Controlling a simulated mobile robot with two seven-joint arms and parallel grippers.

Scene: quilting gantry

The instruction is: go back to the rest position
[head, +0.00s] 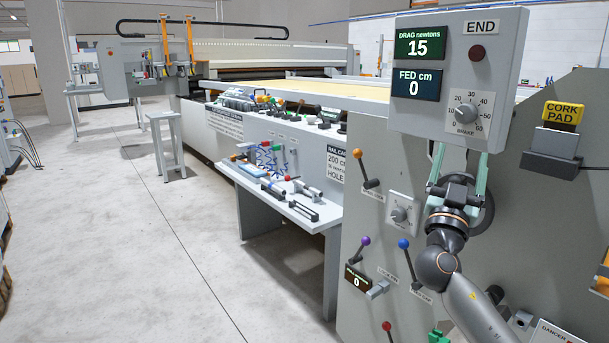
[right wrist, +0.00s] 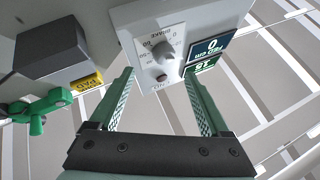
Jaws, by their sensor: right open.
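My right gripper (head: 460,158) is in the head view at the right, raised just below the grey END control box (head: 507,95). Its two green fingers point up and stand apart, with nothing visible between them. In the right wrist view the open fingers (right wrist: 160,80) reach toward the same box, whose brake knob (right wrist: 163,50) shows between and beyond them. I cannot tell whether the fingers touch the box. My left gripper is in neither view.
A panel with coloured levers (head: 405,260) stands close around my right arm. The cork pad holder (head: 556,140) is to its right. A shelf with tools (head: 280,195) lies further back.

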